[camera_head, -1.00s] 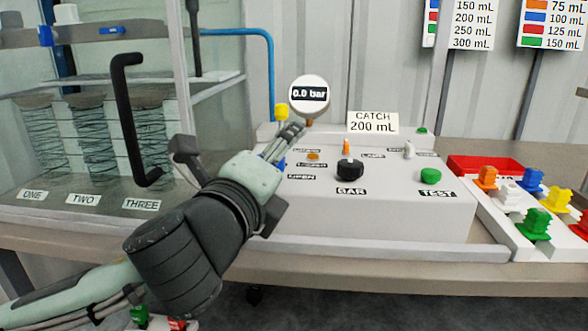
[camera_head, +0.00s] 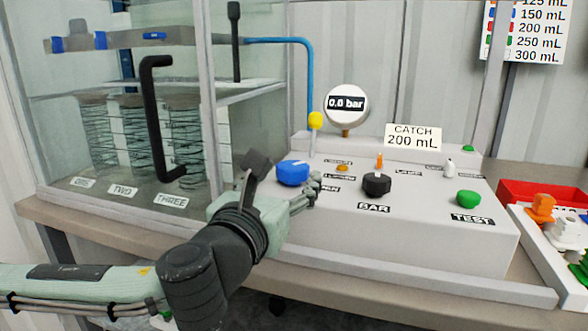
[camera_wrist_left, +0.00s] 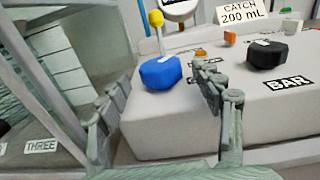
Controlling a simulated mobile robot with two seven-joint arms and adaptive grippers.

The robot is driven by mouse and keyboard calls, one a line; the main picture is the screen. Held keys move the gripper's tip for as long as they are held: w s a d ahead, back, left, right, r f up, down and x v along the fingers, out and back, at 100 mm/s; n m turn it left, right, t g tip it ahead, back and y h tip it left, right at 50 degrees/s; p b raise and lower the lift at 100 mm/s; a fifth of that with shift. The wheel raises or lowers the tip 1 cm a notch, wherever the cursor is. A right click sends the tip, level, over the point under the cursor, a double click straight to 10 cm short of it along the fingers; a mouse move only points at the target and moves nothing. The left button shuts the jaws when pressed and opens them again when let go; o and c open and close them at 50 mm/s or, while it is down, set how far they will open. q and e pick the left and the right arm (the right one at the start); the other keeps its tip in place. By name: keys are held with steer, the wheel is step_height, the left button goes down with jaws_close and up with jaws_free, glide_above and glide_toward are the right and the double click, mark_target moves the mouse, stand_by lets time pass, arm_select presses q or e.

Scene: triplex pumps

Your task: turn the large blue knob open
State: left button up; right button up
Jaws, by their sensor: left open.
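The large blue knob (camera_head: 293,172) sits on the left part of the sloped grey console (camera_head: 470,237), with a pale mark on its top. In the left wrist view the blue knob (camera_wrist_left: 161,72) shows between the two spread fingers, farther off than the fingertips. My left gripper (camera_head: 285,185) is open and empty, just in front of the knob. In the left wrist view my left gripper (camera_wrist_left: 155,85) has one finger left of the knob and one right of it. I cannot tell whether either finger touches it. My right gripper is not in view.
A yellow-tipped lever (camera_head: 315,121) stands behind the blue knob. A black knob (camera_head: 376,184) labelled BAR and a green button (camera_head: 468,198) lie to the right. A gauge (camera_head: 346,104) reads 0.0 bar. A glass cabinet with a black handle (camera_head: 150,120) stands left.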

mark_target(287, 177)
arm_select(q)
steer(key=x, duration=0.2)
steer(key=shift+w+d, duration=0.1)
steer(key=shift+w, duration=0.2)
steer(key=shift+w+d, duration=0.2)
steer(key=shift+w, duration=0.3)
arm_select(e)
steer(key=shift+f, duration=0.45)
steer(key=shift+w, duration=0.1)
